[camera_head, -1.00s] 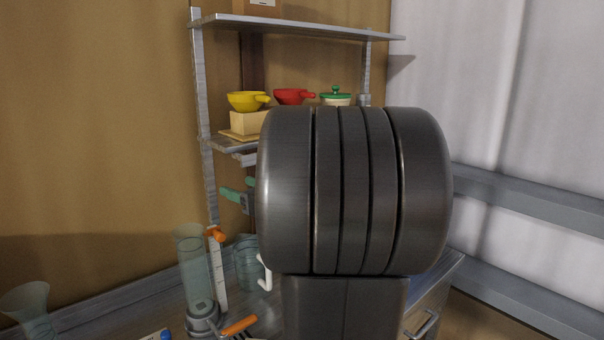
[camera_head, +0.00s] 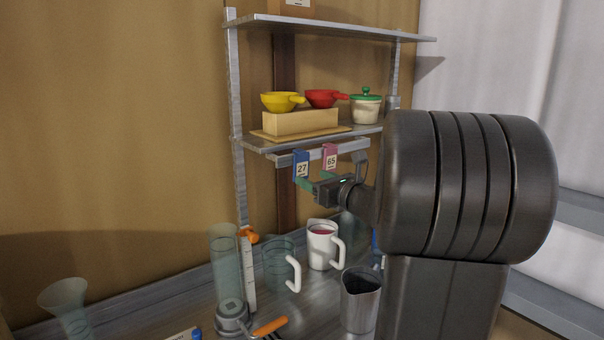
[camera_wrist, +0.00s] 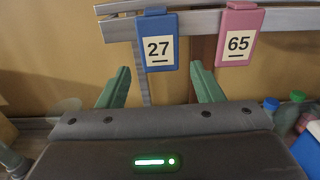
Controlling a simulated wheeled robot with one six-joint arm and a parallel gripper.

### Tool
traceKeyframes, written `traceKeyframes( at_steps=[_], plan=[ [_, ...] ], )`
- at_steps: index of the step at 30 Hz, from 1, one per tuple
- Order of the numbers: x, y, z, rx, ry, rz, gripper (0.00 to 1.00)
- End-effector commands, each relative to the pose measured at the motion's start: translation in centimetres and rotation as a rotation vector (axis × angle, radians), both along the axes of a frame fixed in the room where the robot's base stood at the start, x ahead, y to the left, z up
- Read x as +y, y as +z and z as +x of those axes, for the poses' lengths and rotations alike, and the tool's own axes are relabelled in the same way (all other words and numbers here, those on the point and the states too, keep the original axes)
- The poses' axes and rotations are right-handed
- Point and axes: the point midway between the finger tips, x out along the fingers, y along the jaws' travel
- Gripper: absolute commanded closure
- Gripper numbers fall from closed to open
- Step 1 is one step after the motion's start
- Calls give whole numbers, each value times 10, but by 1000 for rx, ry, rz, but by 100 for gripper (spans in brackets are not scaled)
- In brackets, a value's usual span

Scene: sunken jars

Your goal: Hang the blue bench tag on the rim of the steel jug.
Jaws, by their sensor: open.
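The blue bench tag (camera_head: 301,165), numbered 27, hangs on a rail (camera_head: 282,158) under the lower shelf, left of a pink tag (camera_head: 330,157) numbered 65. My gripper (camera_wrist: 160,68) is open and empty, with its green fingers pointing toward the rail. In the wrist view the blue tag (camera_wrist: 157,54) lies between the fingertips in the picture, its lower edge near their height; the remaining gap in depth is unclear. The steel jug (camera_head: 360,303) stands upright on the bench, lower and nearer the camera, just left of my arm; its rim is open and bare.
A white mug (camera_head: 321,246), a glass jug (camera_head: 281,266) and a tall glass cylinder (camera_head: 227,263) stand on the bench. An orange-handled tool (camera_head: 270,326) lies in front.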

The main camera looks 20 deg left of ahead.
Motion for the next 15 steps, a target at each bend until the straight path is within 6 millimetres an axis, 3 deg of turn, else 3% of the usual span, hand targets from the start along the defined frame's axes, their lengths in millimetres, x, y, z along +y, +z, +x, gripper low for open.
traceKeyframes(
  at_steps=[6,15],
  plan=[
    [25,0,14,2,3,-1,40],
    [36,-1,21,1,0,0,40]
  ],
)
